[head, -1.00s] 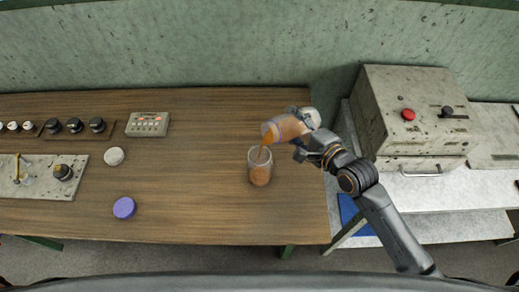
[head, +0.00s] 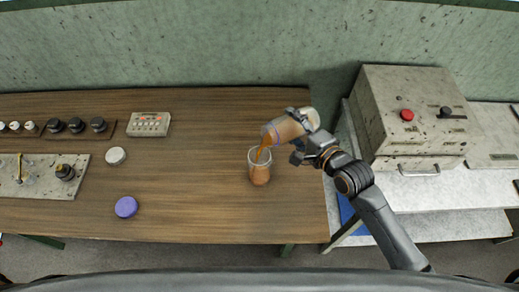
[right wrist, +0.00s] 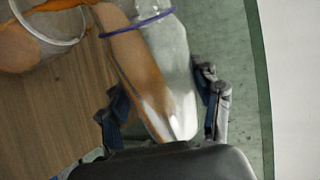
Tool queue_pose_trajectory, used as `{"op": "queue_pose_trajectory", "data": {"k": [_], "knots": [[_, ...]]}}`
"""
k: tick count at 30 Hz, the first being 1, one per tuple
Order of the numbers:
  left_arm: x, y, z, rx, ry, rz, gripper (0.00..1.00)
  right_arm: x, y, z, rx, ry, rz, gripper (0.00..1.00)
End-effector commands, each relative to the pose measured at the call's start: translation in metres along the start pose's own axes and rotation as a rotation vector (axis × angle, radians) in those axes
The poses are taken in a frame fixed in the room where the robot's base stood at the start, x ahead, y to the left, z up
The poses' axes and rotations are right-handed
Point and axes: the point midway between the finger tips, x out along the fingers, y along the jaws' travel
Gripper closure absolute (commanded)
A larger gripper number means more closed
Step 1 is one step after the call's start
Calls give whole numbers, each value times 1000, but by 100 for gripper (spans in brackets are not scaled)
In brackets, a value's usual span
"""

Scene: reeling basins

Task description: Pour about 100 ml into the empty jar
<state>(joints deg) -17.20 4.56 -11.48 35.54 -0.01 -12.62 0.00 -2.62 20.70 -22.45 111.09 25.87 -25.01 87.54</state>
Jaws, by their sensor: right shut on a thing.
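My right gripper (head: 298,133) is shut on a clear jar (head: 284,129) with a purple ring near its mouth and orange-brown liquid inside. The held jar (right wrist: 175,65) is tilted, mouth to the left and down, and a stream of liquid runs from it. Below it the receiving jar (head: 260,173) stands upright on the table and holds orange-brown liquid through much of its height. The rim of the receiving jar (right wrist: 62,40) also shows in the right wrist view, at the upper left. My left gripper is not in view.
On the wooden table (head: 200,210) lie a purple lid (head: 126,207), a white lid (head: 116,156) and a button box (head: 149,124). A panel with knobs (head: 88,170) is at the left. A grey machine (head: 415,115) stands at the right. The table around the receiving jar is clear.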

Motion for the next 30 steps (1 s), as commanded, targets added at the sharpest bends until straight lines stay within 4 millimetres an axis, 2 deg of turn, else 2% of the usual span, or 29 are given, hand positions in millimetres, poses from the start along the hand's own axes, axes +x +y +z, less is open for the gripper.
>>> {"op": "queue_pose_trajectory", "data": {"k": [25,27,30], "knots": [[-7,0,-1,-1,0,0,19,0,0,1,-61,17,-1,78],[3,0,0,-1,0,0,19,1,3,-1,-24,6,-3,78],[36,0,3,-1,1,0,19,4,15,-8,123,-33,-3,78]]}}
